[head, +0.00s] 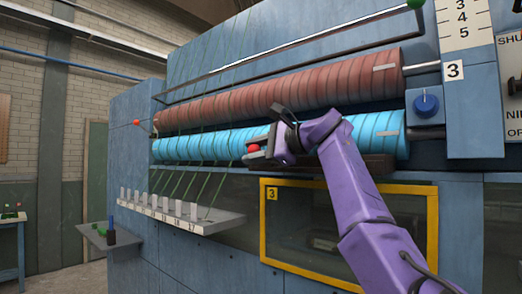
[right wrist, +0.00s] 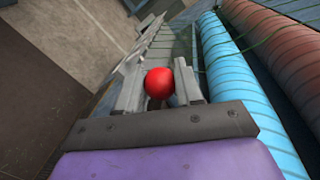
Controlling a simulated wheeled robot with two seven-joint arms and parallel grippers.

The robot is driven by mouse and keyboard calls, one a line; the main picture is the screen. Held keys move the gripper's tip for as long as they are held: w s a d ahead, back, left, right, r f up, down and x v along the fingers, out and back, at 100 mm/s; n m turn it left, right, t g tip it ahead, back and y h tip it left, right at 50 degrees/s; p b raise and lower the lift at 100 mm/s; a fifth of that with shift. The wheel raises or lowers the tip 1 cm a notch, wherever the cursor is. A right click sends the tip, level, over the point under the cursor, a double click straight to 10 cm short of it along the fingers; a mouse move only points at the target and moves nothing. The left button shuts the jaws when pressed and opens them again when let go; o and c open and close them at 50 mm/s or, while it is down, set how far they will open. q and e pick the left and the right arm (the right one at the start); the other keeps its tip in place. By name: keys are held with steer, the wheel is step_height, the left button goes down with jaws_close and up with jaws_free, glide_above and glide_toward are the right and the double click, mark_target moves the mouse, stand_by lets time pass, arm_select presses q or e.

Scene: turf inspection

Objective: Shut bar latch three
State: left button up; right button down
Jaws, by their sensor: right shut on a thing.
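My right gripper (head: 262,153), on a purple arm, is shut on a red ball knob (head: 253,148) in front of the light blue roller (head: 215,146). In the right wrist view the red knob (right wrist: 159,83) sits between the two grey fingers of the right gripper (right wrist: 160,88). What the knob is mounted on is mostly hidden by the gripper. A yellow-framed window (head: 349,183) marked 3 is below the rollers, partly covered by my arm. I cannot tell from the frames how far the latch is closed. My left gripper is not in view.
A reddish-brown roller (head: 285,92) lies above the blue one. A long bar with a green knob (head: 415,4) runs above both. A grey shelf with numbered tabs (head: 190,215) juts out below left. A blue dial (head: 426,103) is at right, under a 3 plate (head: 453,70).

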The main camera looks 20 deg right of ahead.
steer(key=shift+a+f, duration=0.15)
steer(key=shift+f, duration=0.3)
steer(key=c, duration=0.8)
jaws_free()
steer(key=shift+c, duration=0.2)
steer(key=shift+o, duration=0.3)
steer(key=shift+w, duration=0.1)
steer(key=b+v, duration=0.4)
steer(key=v, duration=0.6)
steer(key=shift+r, duration=0.3)
